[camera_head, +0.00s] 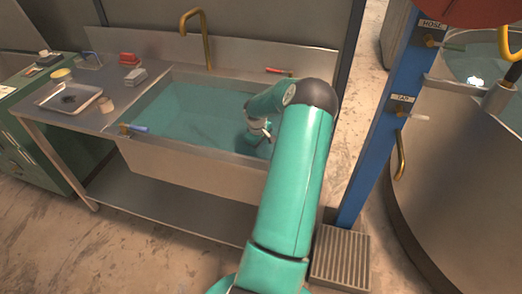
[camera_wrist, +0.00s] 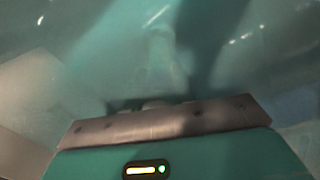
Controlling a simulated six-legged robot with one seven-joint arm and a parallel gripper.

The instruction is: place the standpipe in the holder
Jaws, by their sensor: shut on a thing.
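My gripper (camera_head: 264,139) reaches down into the right part of the sink (camera_head: 190,177), at the greenish water. In the wrist view my gripper (camera_wrist: 155,104) is mostly hidden behind its own metal edge. A faint, pale, upright tube shape, seemingly the standpipe (camera_wrist: 160,60), runs away from the jaws through the murky water. My gripper appears shut on it. In the head view my arm and the water hide the standpipe. I cannot make out which thing is the holder.
A brass faucet (camera_head: 195,38) rises behind the sink. The counter (camera_head: 60,112) at left bears a tray (camera_head: 72,99), a red object (camera_head: 129,58) and small items. A blue post (camera_head: 391,115) and a large steel tank (camera_head: 455,190) stand at right. A floor grate (camera_head: 341,262) lies beside my arm.

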